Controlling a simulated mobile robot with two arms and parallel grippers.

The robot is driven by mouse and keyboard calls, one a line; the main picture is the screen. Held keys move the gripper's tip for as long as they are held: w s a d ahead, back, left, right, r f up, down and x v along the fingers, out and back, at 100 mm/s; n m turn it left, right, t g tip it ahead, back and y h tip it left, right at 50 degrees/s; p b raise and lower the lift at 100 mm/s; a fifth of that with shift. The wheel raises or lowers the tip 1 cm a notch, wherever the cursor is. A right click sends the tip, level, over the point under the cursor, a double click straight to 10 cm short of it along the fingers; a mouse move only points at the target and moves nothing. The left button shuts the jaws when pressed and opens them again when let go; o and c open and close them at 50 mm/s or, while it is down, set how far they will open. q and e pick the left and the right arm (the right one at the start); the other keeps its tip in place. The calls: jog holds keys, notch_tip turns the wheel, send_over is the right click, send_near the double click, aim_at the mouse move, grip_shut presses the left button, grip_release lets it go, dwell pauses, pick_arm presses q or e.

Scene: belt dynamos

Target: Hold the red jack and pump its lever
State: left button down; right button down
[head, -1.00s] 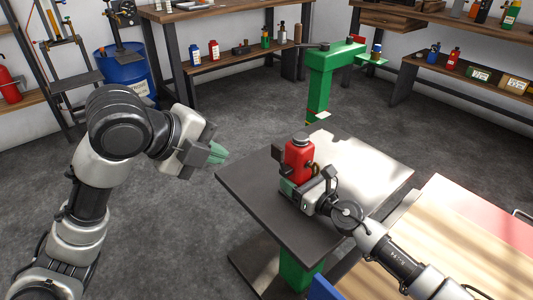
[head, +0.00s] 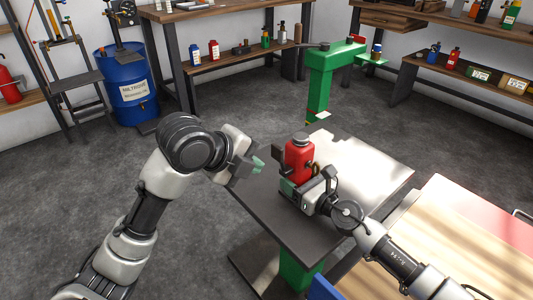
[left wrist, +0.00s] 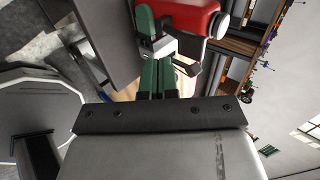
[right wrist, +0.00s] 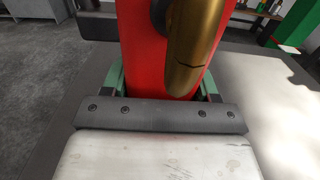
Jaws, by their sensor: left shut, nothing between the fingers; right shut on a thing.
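The red jack (head: 299,161) stands upright on the dark metal table, with a grey top. It also shows in the left wrist view (left wrist: 190,14), turned sideways. My right gripper (head: 290,187) is shut on the jack's lower body; in the right wrist view its green fingers lie on both sides of the red body (right wrist: 140,45). A brass-coloured part (right wrist: 195,45) stands out from the jack towards that camera. My left gripper (head: 258,165) is shut and empty, a short way left of the jack. Its green fingers (left wrist: 158,78) are together in the left wrist view. I cannot clearly make out the lever.
The dark metal table (head: 270,222) has bare room left of and in front of the jack. A green machine column (head: 320,90) stands behind it. A wooden-topped bench (head: 440,240) is at the right. A blue drum (head: 130,88) stands at the back left.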

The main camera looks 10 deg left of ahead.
aim_at(276, 147)
pick_arm(q)
jog(key=shift+w+d+r, duration=0.1)
jog(key=shift+w+d, duration=1.25)
jog(key=shift+w+d+r, duration=0.75)
jog(key=shift+w+d, duration=0.2)
jog(key=shift+w, duration=0.1)
jog(key=shift+s+f, duration=0.1)
jog(key=shift+r, duration=0.85)
jog(key=shift+a, duration=0.1)
